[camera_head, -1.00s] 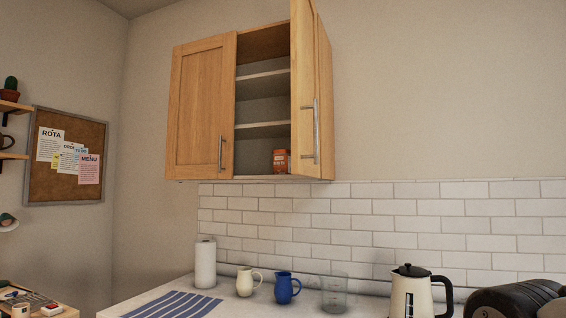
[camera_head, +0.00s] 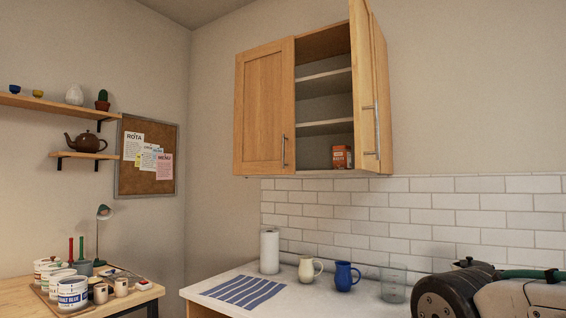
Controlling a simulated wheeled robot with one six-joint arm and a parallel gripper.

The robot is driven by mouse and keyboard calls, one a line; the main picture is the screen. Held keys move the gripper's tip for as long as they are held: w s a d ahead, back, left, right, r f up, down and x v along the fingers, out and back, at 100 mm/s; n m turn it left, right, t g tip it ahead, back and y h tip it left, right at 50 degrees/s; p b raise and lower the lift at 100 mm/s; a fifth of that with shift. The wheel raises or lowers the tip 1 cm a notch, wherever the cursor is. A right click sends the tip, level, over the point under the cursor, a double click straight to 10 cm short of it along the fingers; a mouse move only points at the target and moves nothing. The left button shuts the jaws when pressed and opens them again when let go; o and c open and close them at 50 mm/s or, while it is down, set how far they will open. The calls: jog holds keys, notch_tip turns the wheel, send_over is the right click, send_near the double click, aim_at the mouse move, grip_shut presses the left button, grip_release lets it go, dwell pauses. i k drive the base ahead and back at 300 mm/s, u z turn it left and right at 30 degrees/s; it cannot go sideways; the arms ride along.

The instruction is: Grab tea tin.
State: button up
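The tea tin is most likely the small orange-red box-shaped tin (camera_head: 342,157) with pale lettering, too small to read. It stands upright on the bottom shelf of the wooden wall cabinet (camera_head: 263,108), at the right side of the opening. The cabinet's right door (camera_head: 365,90) is swung open and its left door is closed. My gripper is not in view; only a part of my arm shows at the lower right, well below and right of the tin.
Below the cabinet is a white counter (camera_head: 215,285) with a paper towel roll (camera_head: 269,251), a cream jug (camera_head: 309,269), a blue jug (camera_head: 346,276) and a glass jar (camera_head: 394,285). A wooden table (camera_head: 140,296) with paint pots stands at the left. The open door juts outward.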

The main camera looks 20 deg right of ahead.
aim_at(341, 158)
jog(key=u, duration=0.9)
jog(key=i, duration=3.1)
jog(key=z, duration=2.05)
